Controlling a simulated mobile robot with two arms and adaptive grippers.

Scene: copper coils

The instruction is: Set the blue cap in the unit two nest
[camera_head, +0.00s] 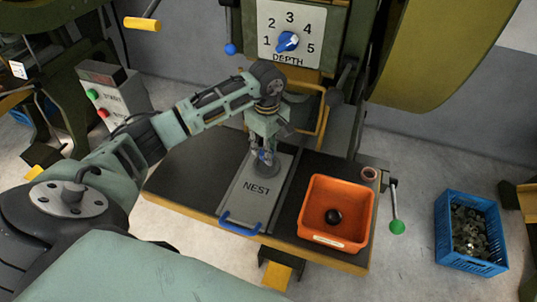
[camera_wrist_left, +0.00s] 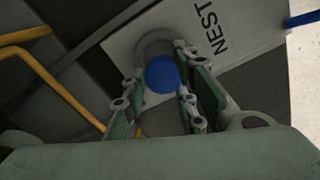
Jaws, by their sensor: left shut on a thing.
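The grey sliding plate marked NEST (camera_head: 244,206) lies on the dark press table, with a blue handle (camera_head: 240,228) at its front edge. My left gripper (camera_head: 264,160) points down over the far end of this plate. It is shut on the blue cap (camera_wrist_left: 162,75), which shows as a blue disc between the fingers in the left wrist view. A grey curved rim (camera_wrist_left: 152,38) on the plate shows beside the cap. I cannot tell whether the cap touches the plate. My right gripper is not in view.
An orange bin (camera_head: 311,228) with a dark round thing (camera_head: 333,217) stands right of the plate. A copper ring (camera_head: 370,174) lies behind it. A green-knobbed lever (camera_head: 396,212) sticks out at the right. A yellow bar frame (camera_head: 320,118) stands behind the gripper. A blue crate (camera_head: 470,262) sits on the floor.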

